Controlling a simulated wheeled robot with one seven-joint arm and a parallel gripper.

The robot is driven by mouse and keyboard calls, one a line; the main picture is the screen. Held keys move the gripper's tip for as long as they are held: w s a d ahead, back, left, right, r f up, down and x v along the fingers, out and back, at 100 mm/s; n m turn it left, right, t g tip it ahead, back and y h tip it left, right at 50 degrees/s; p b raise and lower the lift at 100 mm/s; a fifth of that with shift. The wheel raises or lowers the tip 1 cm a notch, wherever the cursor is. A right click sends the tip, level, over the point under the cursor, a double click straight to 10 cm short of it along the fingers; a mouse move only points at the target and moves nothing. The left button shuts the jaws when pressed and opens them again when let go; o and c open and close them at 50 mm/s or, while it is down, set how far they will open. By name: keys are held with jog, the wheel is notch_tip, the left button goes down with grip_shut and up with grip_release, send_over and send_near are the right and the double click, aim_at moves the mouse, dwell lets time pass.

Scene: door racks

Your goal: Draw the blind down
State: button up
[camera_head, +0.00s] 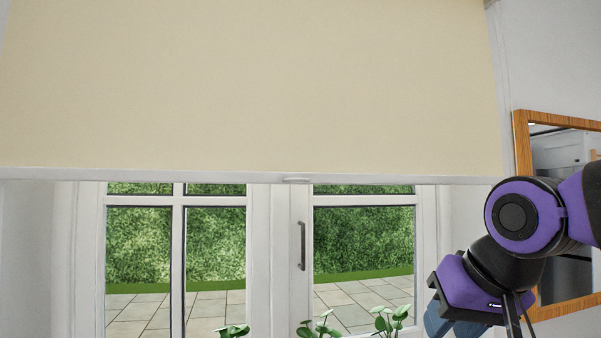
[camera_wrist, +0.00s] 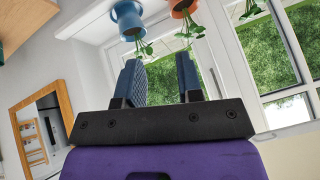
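The cream blind (camera_head: 250,85) hangs over the upper part of the window in the head view, with its white bottom bar (camera_head: 400,179) level across the glass. A small pale tab (camera_head: 296,180) sits at the middle of that bar. My gripper shows at the lower right of the head view, below and to the right of the bar and apart from it; its fingers (camera_head: 438,322) are partly cut off by the frame edge. In the wrist view my gripper (camera_wrist: 160,80) has its two blue fingers spread with nothing between them.
A white window (camera_head: 279,260) with a dark handle (camera_head: 301,246) is behind the blind. Potted plants stand below, including a blue pot (camera_wrist: 128,18) and an orange pot (camera_wrist: 183,8). A wood-framed mirror (camera_head: 522,150) hangs on the right wall near my arm.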

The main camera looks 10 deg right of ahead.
jog(key=w+a+r+m+t+y, duration=0.1)
jog(key=w+a+r+m+t, duration=0.15)
jog(key=w+r, duration=0.3)
jog(key=w+a+r+m+t+y, duration=0.2)
jog(key=w+r+m, duration=0.2)
jog(key=r, duration=0.3)
jog(key=m+t+y, duration=0.2)
jog(key=m, duration=0.3)
send_near(301, 179)
jog(key=x, duration=0.8)
jog(key=shift+w+a+f, duration=0.15)
jog(key=shift+w, duration=0.2)
jog(key=shift+c, duration=0.5)
grip_shut()
